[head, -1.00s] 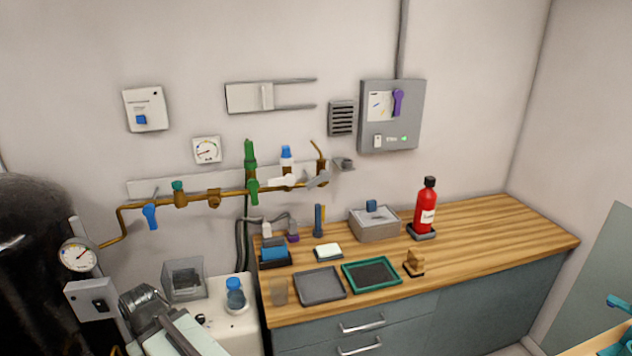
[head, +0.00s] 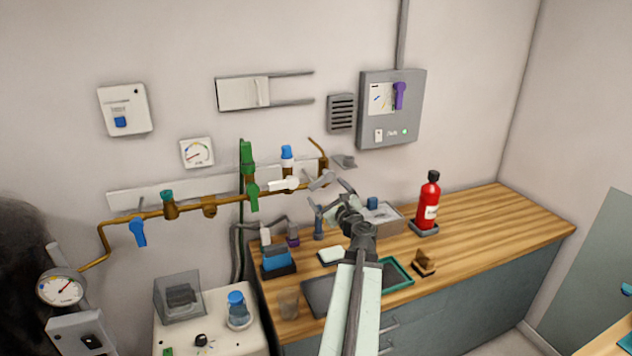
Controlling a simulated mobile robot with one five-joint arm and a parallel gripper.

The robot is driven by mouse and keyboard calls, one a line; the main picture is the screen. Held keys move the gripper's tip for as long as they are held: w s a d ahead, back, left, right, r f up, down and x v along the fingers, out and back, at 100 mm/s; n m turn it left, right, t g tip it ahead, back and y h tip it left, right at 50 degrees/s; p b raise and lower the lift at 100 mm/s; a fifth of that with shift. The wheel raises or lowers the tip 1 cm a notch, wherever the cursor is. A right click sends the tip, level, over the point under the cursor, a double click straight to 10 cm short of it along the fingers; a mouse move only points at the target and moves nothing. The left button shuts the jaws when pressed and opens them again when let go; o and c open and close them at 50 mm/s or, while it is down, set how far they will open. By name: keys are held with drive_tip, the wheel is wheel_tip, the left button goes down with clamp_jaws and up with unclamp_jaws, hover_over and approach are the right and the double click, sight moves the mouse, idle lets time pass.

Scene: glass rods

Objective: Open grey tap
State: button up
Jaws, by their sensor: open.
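The grey tap (head: 322,180) has a lever handle and sits at the right end of the brass pipe (head: 230,201) on the wall. Its handle slants up to the right. My gripper (head: 330,196) is open and empty, with its two fingers spread just below and right of the grey handle in the picture. I cannot tell the depth gap between them; no contact shows.
A white tap (head: 284,184), a green tap (head: 252,196) and a blue tap (head: 138,232) are on the same pipe. Below are the wooden counter (head: 490,218), a grey box (head: 385,220) and a red bottle (head: 428,203). The counter's right part is clear.

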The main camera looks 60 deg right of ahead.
sight(320, 183)
drive_tip(key=x, duration=0.7)
drive_tip(key=shift+w+d, duration=0.25)
drive_tip(key=shift+d, duration=0.05)
clamp_jaws()
drive_tip(key=shift+s, duration=0.1)
